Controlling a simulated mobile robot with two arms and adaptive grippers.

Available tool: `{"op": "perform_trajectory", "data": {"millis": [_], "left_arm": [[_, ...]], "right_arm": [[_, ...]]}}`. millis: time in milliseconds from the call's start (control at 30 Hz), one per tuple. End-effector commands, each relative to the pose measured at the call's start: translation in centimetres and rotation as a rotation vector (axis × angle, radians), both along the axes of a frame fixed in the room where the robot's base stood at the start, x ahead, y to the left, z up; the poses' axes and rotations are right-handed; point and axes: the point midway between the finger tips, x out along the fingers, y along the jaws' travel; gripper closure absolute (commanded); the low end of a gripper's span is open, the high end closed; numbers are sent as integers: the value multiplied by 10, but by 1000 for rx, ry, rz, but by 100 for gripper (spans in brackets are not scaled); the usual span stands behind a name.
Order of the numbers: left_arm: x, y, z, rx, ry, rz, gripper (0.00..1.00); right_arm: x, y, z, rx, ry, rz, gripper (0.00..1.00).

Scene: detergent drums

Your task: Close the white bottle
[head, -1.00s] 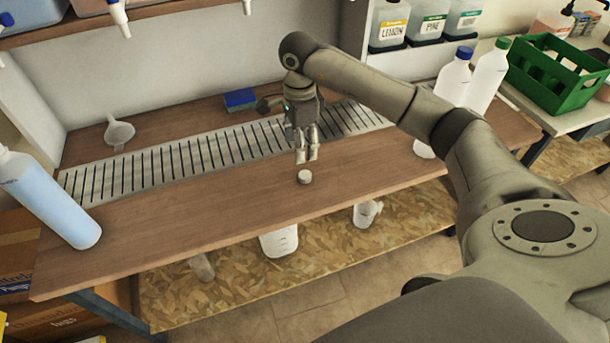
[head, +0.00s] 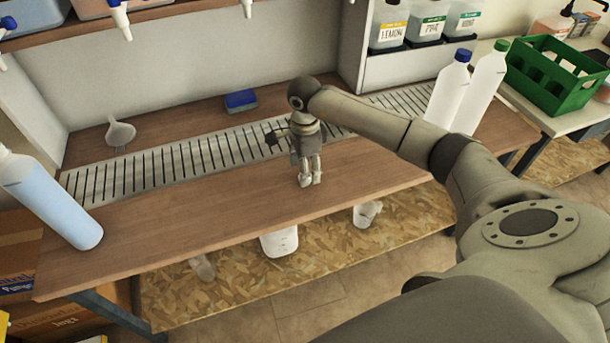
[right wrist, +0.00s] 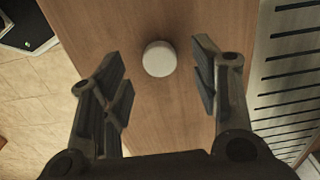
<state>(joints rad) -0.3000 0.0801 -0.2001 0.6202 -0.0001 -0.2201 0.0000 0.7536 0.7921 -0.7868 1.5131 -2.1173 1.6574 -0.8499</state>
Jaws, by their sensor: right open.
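A small round white cap (right wrist: 159,58) lies on the wooden bench top. In the right wrist view it sits between the two spread fingers of my right gripper (right wrist: 158,72), apparently touching neither. In the head view my right gripper (head: 310,180) points down near the bench's front edge and hides the cap. Two white bottles stand at the right, one with a blue cap (head: 446,92) and one with a green cap (head: 486,88); my arm partly covers the blue-capped one. My left gripper is not visible.
A slotted metal drain strip (head: 150,172) runs along the bench (head: 200,216). A white funnel (head: 119,134) and a blue sponge (head: 240,100) lie behind it. A green crate (head: 556,78) stands on the right-hand table. The bench's middle left is clear.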

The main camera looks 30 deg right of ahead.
Motion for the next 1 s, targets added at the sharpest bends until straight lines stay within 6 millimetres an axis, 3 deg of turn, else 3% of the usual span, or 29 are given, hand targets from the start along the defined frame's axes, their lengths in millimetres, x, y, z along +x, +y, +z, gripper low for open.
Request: {"op": "perform_trajectory", "data": {"millis": [200, 533, 833, 1000], "left_arm": [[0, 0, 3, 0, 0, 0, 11], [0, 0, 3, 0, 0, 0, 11], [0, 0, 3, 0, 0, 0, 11], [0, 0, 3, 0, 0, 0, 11]], "right_arm": [[-1, 0, -22, 1, 1, 1, 44], [0, 0, -23, 0, -1, 1, 44], [0, 0, -23, 0, -1, 1, 78], [0, 0, -23, 0, -1, 1, 80]]}}
